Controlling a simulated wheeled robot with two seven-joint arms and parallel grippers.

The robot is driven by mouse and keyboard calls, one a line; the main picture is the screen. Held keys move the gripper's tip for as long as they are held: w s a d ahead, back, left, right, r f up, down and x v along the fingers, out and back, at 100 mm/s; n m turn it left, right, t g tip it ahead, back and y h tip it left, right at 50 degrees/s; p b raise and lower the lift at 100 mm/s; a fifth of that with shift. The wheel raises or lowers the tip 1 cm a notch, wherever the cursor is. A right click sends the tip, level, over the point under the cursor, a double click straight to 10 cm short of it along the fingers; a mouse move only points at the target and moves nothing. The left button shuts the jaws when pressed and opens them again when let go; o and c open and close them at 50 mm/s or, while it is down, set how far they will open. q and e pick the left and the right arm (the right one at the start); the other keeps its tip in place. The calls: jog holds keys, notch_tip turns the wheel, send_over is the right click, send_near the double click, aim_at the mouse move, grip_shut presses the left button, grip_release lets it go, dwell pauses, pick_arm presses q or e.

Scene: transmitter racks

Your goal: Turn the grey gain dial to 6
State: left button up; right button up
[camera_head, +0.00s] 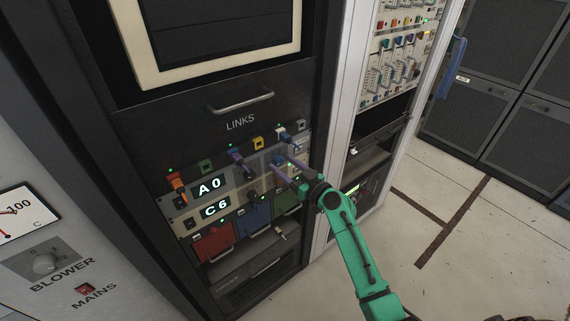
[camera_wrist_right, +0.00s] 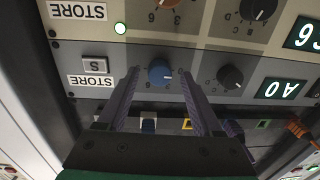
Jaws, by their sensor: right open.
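In the right wrist view, which is upside down, a blue dial (camera_wrist_right: 159,72) sits on the grey panel (camera_wrist_right: 100,47), with small numbers around it. No knob is itself plainly grey. My right gripper (camera_wrist_right: 160,74) is open, with one finger on each side of the blue dial and a visible gap to it. The dial's pointer setting is too small to read. A black dial (camera_wrist_right: 230,76) is beside it, outside the fingers. The grey panel's display (camera_wrist_right: 280,88) reads A0. In the head view my right gripper (camera_head: 280,165) reaches the rack's front. My left gripper is not in view.
A beige panel with an orange dial (camera_wrist_right: 168,3), a dark dial (camera_wrist_right: 263,9) and a C6 display (camera_head: 215,210) adjoins the grey one. Coloured plugs, such as an orange one (camera_head: 176,183), stick out above. Drawers with handles are below. The floor at right is clear.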

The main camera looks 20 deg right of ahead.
grip_shut()
